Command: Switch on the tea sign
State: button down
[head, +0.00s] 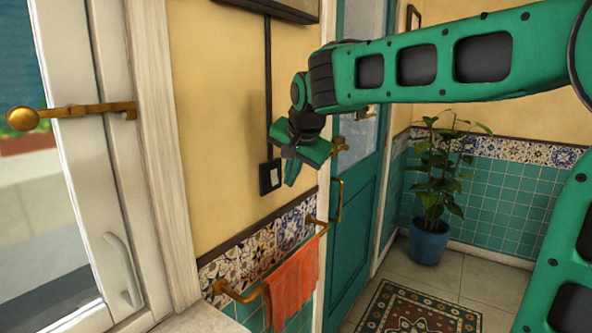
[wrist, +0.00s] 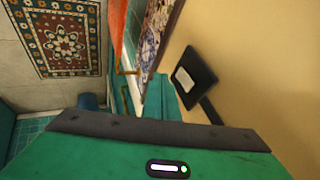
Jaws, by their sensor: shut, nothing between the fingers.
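A black wall switch with a pale rocker (head: 270,177) is on the yellow wall, above the patterned tile border. A black cable runs up from it to a dark-framed panel (head: 285,8), cut off by the top edge; its face is not visible, so I cannot tell whether it is lit. My gripper (head: 291,181) is shut and empty, just right of the switch in the head view. In the wrist view the switch (wrist: 190,78) shows clearly, right of my gripper's fingers (wrist: 160,97), with a visible gap in the picture. I cannot tell the rocker's position.
An orange towel (head: 292,283) hangs on a brass rail (head: 235,294) below the switch. A teal door (head: 355,215) with brass handle stands to the right. A white window frame (head: 110,180) is at the left. A potted plant (head: 430,243) and patterned rug (head: 418,312) lie beyond.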

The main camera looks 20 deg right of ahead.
aim_at(275, 177)
jog(key=shift+w+a+f, duration=0.15)
jog(key=shift+w+a, duration=0.7)
jog(key=shift+w, duration=0.3)
jog(key=shift+a, duration=0.25)
jog(key=shift+d, duration=0.25)
jog(key=shift+r, duration=0.2)
